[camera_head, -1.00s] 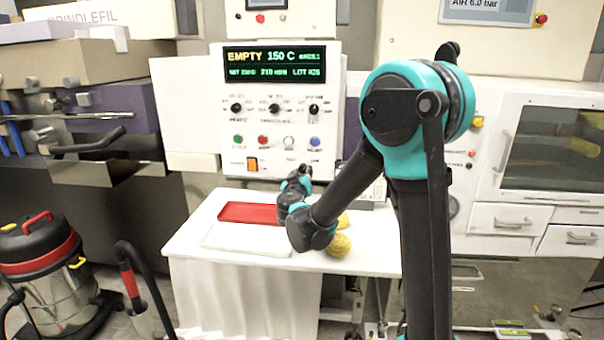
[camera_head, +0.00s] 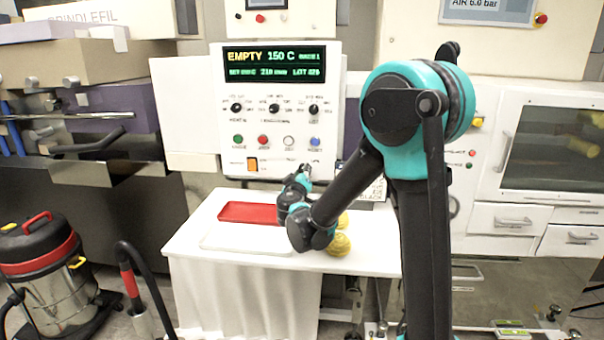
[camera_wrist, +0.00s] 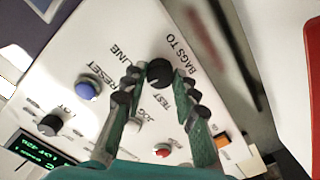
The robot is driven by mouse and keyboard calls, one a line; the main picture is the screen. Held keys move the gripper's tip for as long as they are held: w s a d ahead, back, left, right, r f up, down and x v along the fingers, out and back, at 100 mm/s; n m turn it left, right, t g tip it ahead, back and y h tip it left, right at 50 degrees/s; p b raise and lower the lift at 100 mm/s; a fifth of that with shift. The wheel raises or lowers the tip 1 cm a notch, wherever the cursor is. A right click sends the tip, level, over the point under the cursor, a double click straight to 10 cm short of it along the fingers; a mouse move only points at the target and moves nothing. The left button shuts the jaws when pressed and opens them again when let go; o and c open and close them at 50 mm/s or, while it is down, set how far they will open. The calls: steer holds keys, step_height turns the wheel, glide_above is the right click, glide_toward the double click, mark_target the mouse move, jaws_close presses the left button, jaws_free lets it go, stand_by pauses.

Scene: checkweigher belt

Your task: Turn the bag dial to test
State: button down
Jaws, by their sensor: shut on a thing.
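The bag dial (camera_wrist: 159,71) is a round black knob on the white panel, with the lettering BAGS TO, LINE and TEST around it in the wrist view. My gripper (camera_wrist: 158,85) has its two green fingers with dark ribbed tips on either side of the dial, shut on it. I cannot make out which label the dial points to. In the head view my gripper (camera_head: 304,172) reaches the lower right of the control panel (camera_head: 205,165), and my arm hides the dial there.
A blue RESET button (camera_wrist: 88,87), a red button (camera_wrist: 162,150), another black knob (camera_wrist: 50,124) and an orange switch (camera_wrist: 222,140) sit near my fingers. Below the panel, a white table (camera_head: 215,255) holds a red tray (camera_head: 248,212) and yellow bundles (camera_head: 340,244).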

steer(key=shift+n, duration=3.8)
steer(key=c, duration=1.2)
jaws_free()
steer(key=s, duration=0.8)
steer(key=s+a, duration=0.1)
steer(key=s, duration=0.3)
